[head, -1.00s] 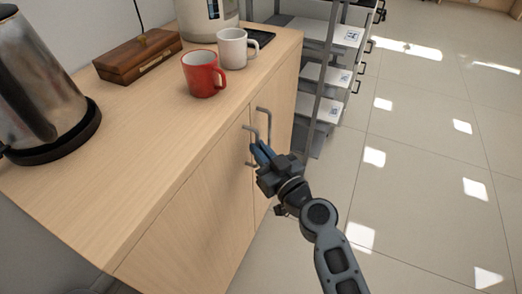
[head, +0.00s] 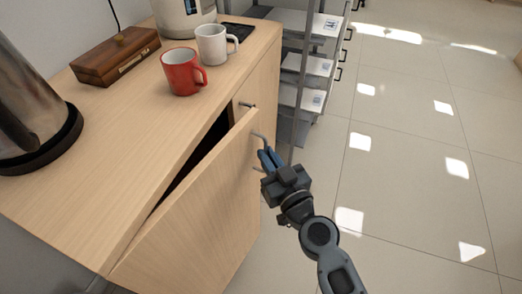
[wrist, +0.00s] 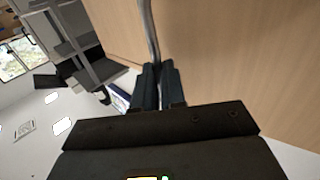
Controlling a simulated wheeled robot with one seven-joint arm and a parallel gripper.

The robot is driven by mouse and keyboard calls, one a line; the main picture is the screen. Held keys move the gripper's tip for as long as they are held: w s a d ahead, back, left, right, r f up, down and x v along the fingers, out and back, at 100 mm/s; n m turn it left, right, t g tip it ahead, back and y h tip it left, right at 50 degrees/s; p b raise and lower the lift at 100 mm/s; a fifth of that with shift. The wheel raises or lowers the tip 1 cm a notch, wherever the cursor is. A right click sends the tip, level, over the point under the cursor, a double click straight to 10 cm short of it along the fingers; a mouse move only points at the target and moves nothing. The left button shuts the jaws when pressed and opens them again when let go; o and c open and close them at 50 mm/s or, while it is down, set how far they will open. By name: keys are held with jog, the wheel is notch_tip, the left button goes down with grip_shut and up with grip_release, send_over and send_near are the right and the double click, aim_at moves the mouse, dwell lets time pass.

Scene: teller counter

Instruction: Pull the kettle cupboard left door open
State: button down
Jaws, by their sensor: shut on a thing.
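The kettle cupboard (head: 75,225) is light wood. Its left door (head: 205,215) stands partly open, swung outward at its right edge, with a dark gap along its top. My gripper (head: 266,160) is shut on the left door's metal bar handle (head: 257,136). In the wrist view the handle (wrist: 151,30) runs down between my two fingers (wrist: 158,85), with the wooden door face (wrist: 230,60) behind. The right door (head: 262,90) is closed, and its handle (head: 246,104) is partly hidden behind the left door. The inside of the cupboard is too dark to make out.
On the cupboard top stand a metal kettle (head: 28,95), a wooden box (head: 116,56), a red mug (head: 182,72) and a white mug (head: 212,44). A grey shelf rack (head: 300,65) stands beyond the cupboard. The tiled floor (head: 420,190) at right is clear.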

jog(key=s+d+m+t+h+p, duration=0.1)
jog(key=s+d+m+h+p, duration=0.4)
jog(key=s, duration=0.5)
jog(key=s+d+m+h+p, duration=0.2)
jog(key=s+d+h+p, duration=0.45)
jog(key=s, duration=0.35)
jog(key=s+m+g+h, duration=0.2)
jog(key=s+m+h, duration=0.3)
jog(key=s, duration=1.1)
jog(key=shift+a+m+g+h, duration=0.2)
jog(key=shift+m+g+h, duration=0.15)
jog(key=shift+h, duration=0.7)
jog(key=c, duration=1.2)
grip_release()
jog(key=shift+s, duration=0.1)
